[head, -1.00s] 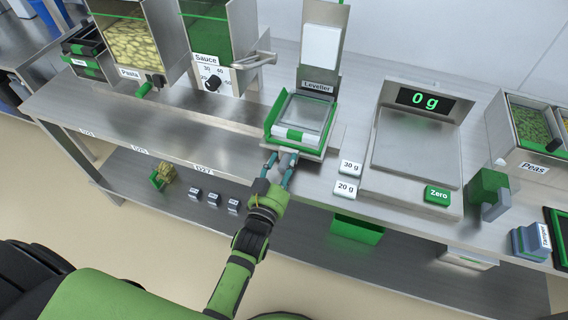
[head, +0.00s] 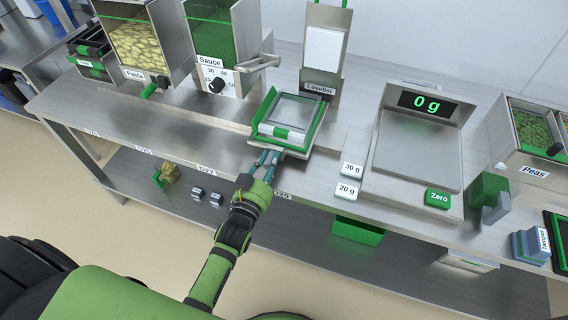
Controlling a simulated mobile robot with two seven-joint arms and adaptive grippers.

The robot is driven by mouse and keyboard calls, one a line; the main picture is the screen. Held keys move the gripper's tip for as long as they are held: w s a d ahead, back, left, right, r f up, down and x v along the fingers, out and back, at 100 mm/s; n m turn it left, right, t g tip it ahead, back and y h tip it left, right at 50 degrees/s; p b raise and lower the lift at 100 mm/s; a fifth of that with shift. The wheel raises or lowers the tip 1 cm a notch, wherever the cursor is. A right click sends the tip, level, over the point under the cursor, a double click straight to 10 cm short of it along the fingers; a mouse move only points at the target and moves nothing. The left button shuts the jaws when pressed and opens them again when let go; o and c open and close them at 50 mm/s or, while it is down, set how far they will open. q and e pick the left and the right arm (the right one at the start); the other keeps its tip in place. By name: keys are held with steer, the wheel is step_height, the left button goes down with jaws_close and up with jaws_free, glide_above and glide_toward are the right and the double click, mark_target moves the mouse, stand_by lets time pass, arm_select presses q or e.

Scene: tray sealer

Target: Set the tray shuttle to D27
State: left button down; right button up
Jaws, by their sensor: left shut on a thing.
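The tray shuttle (head: 294,146), a green-edged carriage bearing a clear tray (head: 292,112), stands on the steel worktop in front of the Leveller. My left gripper (head: 266,161) is at the shuttle's front, shut on its handle, which the fingers mostly hide. On the bench's front edge, the D27 label (head: 206,168) is left of the gripper and the D29 label (head: 282,195) is to its right. The shuttle stands between these two marks, right of D27. My right gripper is not in view.
The Leveller (head: 322,50) stands behind the shuttle. Left are the Sauce dispenser (head: 225,82) and Pasta bin (head: 138,45). The scale (head: 416,155) and weight blocks (head: 351,170) are right. The worktop left of the shuttle, along the front edge, is clear.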

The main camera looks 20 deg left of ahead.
arm_select(q)
steer(key=a, duration=1.7)
steer(key=shift+w+a, duration=0.3)
steer(key=shift+a, duration=0.05)
steer(key=c, duration=1)
jaws_free()
steer(key=shift+f, duration=0.1)
steer(key=shift+c, duration=0.2)
steer(key=s, duration=1.2)
steer(key=shift+a, duration=0.15)
